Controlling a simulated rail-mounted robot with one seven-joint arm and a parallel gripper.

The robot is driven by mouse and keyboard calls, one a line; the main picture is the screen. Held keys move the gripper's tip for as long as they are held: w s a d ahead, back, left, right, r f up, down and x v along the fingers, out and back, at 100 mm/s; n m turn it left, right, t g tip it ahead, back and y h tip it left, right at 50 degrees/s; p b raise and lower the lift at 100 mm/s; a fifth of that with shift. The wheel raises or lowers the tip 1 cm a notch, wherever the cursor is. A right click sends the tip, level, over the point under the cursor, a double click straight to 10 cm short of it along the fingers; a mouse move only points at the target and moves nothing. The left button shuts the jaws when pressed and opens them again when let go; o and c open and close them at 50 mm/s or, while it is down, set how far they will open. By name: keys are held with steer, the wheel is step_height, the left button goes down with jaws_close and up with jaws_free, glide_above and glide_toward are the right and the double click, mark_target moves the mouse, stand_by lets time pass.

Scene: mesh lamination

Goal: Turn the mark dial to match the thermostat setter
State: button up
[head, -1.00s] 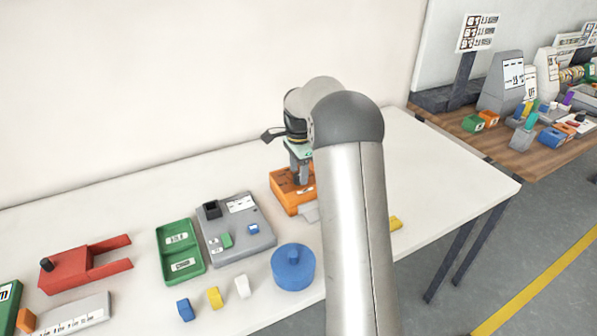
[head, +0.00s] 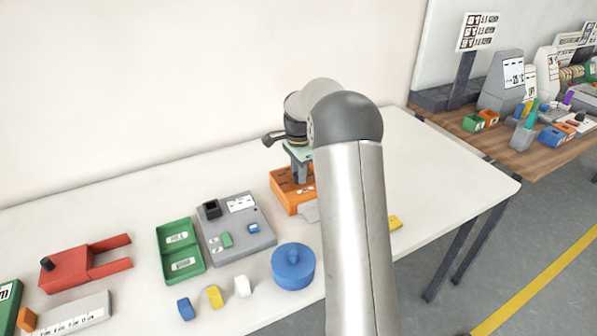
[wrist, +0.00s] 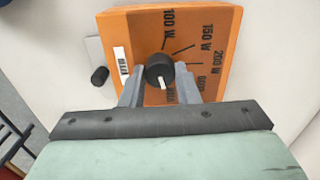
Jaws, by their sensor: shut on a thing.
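The mark dial is a black knob (wrist: 159,70) with a white pointer line, on an orange box (wrist: 215,60) with radial marks and printed labels such as 100 W, 150 W and 200 W. The orange box (head: 290,190) also shows in the head view, partly behind my arm. My gripper (wrist: 160,88) is shut on the black knob, one grey finger on each side. The knob's white line points toward the gripper palm in the wrist view. In the head view my gripper (head: 299,170) comes down onto the box from above. I cannot tell which object is the thermostat setter.
A grey panel (head: 262,218) with small blocks and a green two-part tray (head: 180,224) stand left of the orange box. A blue round pot (head: 293,268) and small blocks are in front. A red forked piece (head: 75,268) is far left.

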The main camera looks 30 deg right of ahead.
steer(key=n, duration=0.6)
steer(key=shift+n, duration=0.3)
steer(key=n, duration=0.3)
steer(key=shift+r+n+p, duration=0.1)
steer(key=shift+n+p, duration=0.2)
steer(key=n, duration=0.3)
steer(key=shift+n, duration=0.3)
steer(key=n, duration=0.4)
steer(key=shift+n, duration=0.3)
steer(key=n, duration=0.4)
steer(key=shift+w+n+p, duration=0.1)
steer(key=shift+n+p, duration=0.2)
steer(key=shift+p, duration=0.1)
steer(key=o, duration=1)
steer(key=shift+c, duration=0.2)
